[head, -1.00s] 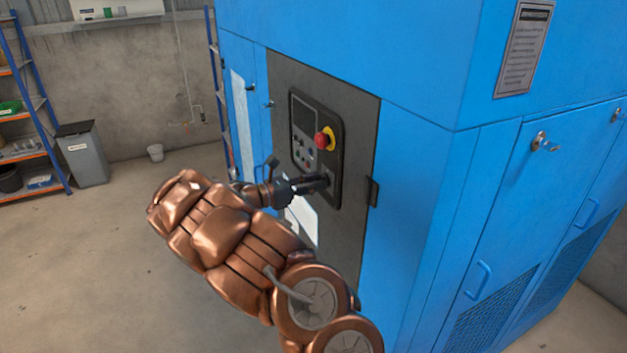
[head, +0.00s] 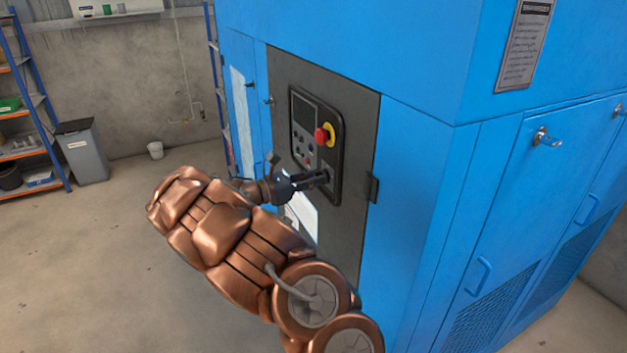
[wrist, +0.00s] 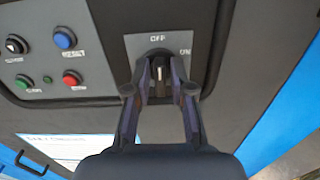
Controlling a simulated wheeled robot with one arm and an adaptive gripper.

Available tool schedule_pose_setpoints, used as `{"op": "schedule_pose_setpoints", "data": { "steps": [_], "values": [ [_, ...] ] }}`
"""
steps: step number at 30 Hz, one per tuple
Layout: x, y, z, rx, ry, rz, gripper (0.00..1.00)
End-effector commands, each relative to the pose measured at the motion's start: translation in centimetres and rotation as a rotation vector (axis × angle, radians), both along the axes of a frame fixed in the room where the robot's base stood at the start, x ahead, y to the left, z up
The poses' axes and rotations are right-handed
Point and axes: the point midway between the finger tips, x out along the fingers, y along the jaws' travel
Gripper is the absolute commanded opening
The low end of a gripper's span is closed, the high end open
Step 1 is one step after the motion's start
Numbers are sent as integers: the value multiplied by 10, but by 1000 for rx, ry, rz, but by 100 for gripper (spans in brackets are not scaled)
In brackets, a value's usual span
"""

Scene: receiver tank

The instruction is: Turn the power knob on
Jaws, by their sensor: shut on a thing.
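The power knob (wrist: 160,70) is a small black rotary knob on a grey plate in the wrist view. The plate reads OFF above the knob and ON at its upper right. The knob's white mark points roughly up, toward OFF. My gripper (wrist: 160,82) has one finger on each side of the knob and is shut on it. In the head view my gripper (head: 318,180) reaches the lower right of the dark control panel (head: 301,107), and its fingers largely hide the knob.
A red emergency button on a yellow base (head: 325,136) sits just above the knob. Blue (wrist: 65,38) and red (wrist: 72,78) push buttons lie left of it. A door handle (head: 373,189) sticks out at the right of the grey door. Open floor lies left of the cabinet.

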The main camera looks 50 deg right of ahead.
Motion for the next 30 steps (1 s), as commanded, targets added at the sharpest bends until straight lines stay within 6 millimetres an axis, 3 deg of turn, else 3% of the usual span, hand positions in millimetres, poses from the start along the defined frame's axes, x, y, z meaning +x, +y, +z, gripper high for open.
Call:
{"op": "schedule_pose_setpoints", "data": {
  "steps": [11,30],
  "values": [
    [-1,0,-7,-80,-224,0,0],
    [-4,1,-8,-280,-799,0,0]
  ]
}}
